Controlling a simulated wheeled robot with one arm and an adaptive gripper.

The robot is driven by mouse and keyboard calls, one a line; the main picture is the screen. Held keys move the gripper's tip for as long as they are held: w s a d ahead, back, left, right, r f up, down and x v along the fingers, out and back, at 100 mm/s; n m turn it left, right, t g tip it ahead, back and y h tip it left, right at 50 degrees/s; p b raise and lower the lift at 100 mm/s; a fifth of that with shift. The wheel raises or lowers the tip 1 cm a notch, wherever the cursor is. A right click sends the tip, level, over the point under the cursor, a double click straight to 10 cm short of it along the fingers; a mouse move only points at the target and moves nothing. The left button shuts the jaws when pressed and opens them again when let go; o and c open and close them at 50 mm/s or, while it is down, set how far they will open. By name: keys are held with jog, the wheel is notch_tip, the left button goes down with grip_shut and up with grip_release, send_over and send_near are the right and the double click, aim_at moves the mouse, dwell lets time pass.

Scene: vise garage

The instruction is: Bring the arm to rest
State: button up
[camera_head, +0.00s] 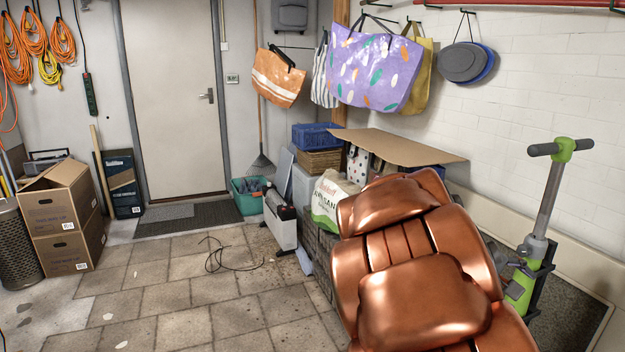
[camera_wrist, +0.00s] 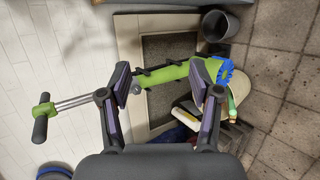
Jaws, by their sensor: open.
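My gripper (camera_wrist: 158,75) shows in the wrist view, with its two fingers wide apart. No object is held between the pads. The green and grey scooter-like item (camera_wrist: 160,78) lies beyond the fingers in the picture, passing behind the gap; I cannot tell how far off it is. It also stands at the right of the head view (camera_head: 541,215), with its dark handlebar upright. My gripper is not visible in the head view.
A framed dark mat (camera_wrist: 168,50) and a dark bucket (camera_wrist: 218,24) show in the wrist view. In the head view, bags (camera_head: 372,68) hang on the wall, and cardboard boxes (camera_head: 63,215) stand left. A cable (camera_head: 222,256) lies on the otherwise fairly open tiled floor.

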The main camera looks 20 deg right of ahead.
jog(key=s+a+y+p, duration=0.3)
jog(key=s+a, duration=0.1)
jog(key=a, duration=0.7)
jog(key=s+a+y+p, duration=0.4)
jog(key=s+a, duration=0.1)
jog(key=a, duration=0.7)
jog(key=s+a+n+t+y+p, duration=0.1)
jog(key=s+a+y+p, duration=0.2)
jog(key=a, duration=0.8)
jog(key=shift+s+a+r+y+p, duration=0.25)
jog(key=shift+s+p, duration=0.35)
jog(key=shift+s, duration=0.6)
jog(key=shift+d, duration=0.1)
jog(key=shift+c, duration=0.4)
